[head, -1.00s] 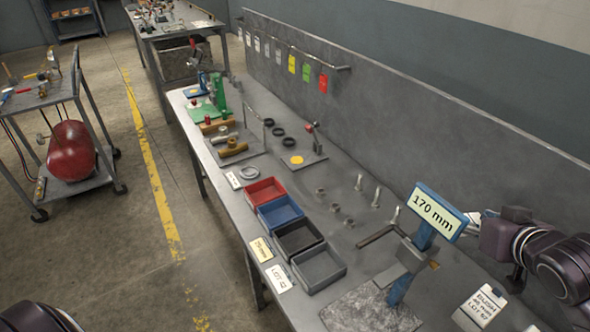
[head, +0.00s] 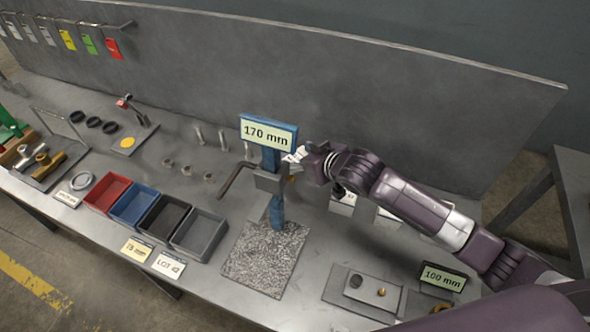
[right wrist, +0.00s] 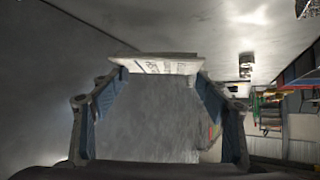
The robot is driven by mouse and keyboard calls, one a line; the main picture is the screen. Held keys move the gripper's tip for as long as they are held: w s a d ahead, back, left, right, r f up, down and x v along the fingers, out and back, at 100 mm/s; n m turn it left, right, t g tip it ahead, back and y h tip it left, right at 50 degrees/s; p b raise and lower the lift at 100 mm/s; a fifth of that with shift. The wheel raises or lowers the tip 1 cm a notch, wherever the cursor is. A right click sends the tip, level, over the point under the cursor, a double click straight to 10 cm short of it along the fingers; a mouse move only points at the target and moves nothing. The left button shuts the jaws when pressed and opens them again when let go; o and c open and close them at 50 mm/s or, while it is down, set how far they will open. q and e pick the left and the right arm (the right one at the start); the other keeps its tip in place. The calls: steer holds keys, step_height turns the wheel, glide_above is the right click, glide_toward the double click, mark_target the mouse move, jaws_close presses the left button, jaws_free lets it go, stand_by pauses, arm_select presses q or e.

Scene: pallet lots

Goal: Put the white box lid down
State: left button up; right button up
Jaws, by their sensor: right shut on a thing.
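My right gripper (head: 306,160) is at the blue height gauge's right side, above the bench. In the right wrist view its two fingers (right wrist: 160,95) are shut on a white piece with dark print, taken as the white box lid (right wrist: 160,65). Its printed edge lies across the fingertips. In the head view only a small white part of the lid (head: 293,157) shows, between the gauge and the gripper. A white box (head: 343,204) stands on the bench below my right arm, partly hidden by it. My left gripper is out of view.
The blue gauge (head: 272,160) marked 170 mm stands on a speckled stone plate (head: 255,270). Red, blue, black and grey trays (head: 215,238) line the front edge left of it. A 100 mm display (head: 442,279) and a metal plate (head: 345,292) lie right. A grey wall panel (head: 330,80) stands behind.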

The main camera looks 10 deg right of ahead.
mark_target(296, 160)
steer(key=shift+f, duration=1.5)
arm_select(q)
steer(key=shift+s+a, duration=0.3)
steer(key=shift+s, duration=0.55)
arm_select(e)
steer(key=shift+f, duration=1.9)
steer(key=o, duration=1.3)
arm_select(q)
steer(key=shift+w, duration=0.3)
arm_select(e)
steer(key=shift+s+r, duration=0.1)
steer(key=shift+r, duration=0.05)
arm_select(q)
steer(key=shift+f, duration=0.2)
arm_select(e)
steer(key=v, duration=1.1)
steer(key=shift+s+d+r, duration=0.1)
steer(key=shift+s+r, duration=0.1)
steer(key=shift+r, duration=0.05)
